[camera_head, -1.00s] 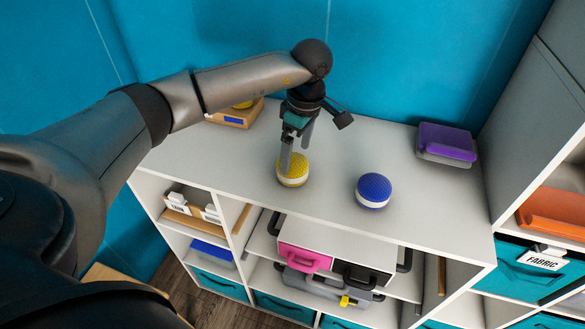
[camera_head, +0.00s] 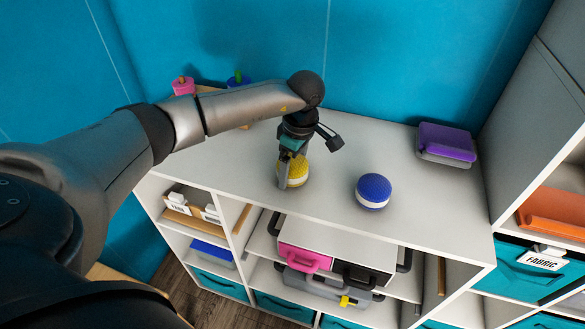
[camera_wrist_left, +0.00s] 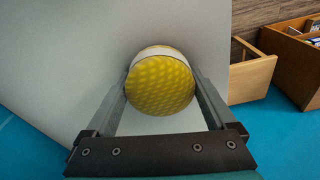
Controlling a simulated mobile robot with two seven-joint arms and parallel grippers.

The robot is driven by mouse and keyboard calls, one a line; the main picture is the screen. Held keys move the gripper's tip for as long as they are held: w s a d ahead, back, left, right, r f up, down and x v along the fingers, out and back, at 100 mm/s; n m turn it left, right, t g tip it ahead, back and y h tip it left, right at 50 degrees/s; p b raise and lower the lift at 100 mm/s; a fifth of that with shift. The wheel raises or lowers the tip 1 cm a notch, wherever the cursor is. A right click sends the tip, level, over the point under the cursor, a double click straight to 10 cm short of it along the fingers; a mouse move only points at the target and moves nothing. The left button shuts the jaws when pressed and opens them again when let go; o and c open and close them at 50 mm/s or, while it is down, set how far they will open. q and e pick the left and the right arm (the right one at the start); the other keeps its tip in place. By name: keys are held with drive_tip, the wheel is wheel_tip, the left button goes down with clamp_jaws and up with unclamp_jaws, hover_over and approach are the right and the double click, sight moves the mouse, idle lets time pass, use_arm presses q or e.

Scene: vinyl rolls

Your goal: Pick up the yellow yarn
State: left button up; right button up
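The yellow yarn (camera_head: 296,172) is a ball with a white band, standing on the white shelf top in the head view. It also fills the middle of the left wrist view (camera_wrist_left: 160,85). My left gripper (camera_head: 290,178) is lowered over it from above, with one finger on each side of the ball. The fingers are apart and lie very close to its sides; firm contact cannot be made out. The near finger hides part of the ball in the head view. My right gripper is not in view.
A blue yarn ball (camera_head: 373,190) stands to the right on the same shelf top (camera_head: 330,160). A purple and grey box (camera_head: 446,144) lies farther right, by a tall shelf. Pink and blue items stand behind my left arm. The blue wall is behind.

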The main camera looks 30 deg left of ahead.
use_arm(q)
drive_tip(key=c, duration=0.6)
drive_tip(key=shift+o, duration=0.2)
drive_tip(key=shift+r, duration=0.1)
